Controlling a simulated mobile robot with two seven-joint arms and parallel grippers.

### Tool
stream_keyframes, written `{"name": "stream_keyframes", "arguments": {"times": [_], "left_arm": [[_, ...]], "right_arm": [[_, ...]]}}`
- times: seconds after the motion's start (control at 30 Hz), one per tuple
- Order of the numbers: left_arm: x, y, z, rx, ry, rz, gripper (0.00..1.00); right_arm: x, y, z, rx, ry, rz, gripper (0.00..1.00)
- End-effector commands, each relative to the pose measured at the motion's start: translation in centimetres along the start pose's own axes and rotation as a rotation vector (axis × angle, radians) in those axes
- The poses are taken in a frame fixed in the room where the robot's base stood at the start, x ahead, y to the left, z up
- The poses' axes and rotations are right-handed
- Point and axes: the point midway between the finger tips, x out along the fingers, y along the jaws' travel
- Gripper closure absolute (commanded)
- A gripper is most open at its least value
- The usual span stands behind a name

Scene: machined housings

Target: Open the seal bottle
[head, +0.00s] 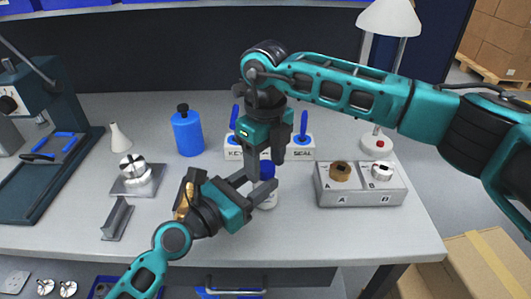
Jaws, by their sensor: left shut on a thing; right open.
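A small white bottle (268,201) with a blue cap (267,170) stands near the middle of the bench; I take it to be the seal bottle. My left gripper (259,188) comes in from the lower left and is shut on the bottle. Its fingers hide part of the bottle's side. My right gripper (277,150) points down from above, open. One of its fingers is just left of the blue cap and the other is up to the right. The cap looks seated on the bottle. I cannot tell whether the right fingers touch it.
A grey fixture box (333,192) marked A and B is right. A blue canister (187,132), white nozzle bottle (119,138), metal part (133,166) and press (50,120) are left. A lamp (377,144) stands back right.

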Motion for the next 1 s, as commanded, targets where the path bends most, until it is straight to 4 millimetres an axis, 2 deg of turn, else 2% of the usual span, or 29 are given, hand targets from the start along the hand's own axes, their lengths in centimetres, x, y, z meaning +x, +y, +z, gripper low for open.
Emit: {"name": "stream_keyframes", "arguments": {"times": [0.13, 0.73, 0.77, 1.0], "left_arm": [[-0.08, -0.08, -0.53, -0.002, 0.011, -0.003, 1.0], [-0.1, -0.12, -0.67, -0.002, 0.014, -0.004, 1.0], [-0.11, -0.12, -0.68, -0.002, 0.015, -0.004, 1.0], [-0.11, -0.13, -0.73, -0.003, 0.016, -0.004, 1.0]], "right_arm": [[0.04, -0.01, 0.0, 0.0, 0.0, 0.0, 0.41], [0.0, 0.02, 0.01, 0.0, 0.0, 0.0, 0.97], [0.0, 0.02, 0.01, 0.0, 0.0, 0.0, 0.58], [0.0, 0.02, 0.01, 0.0, 0.0, 0.0, 0.35]]}}
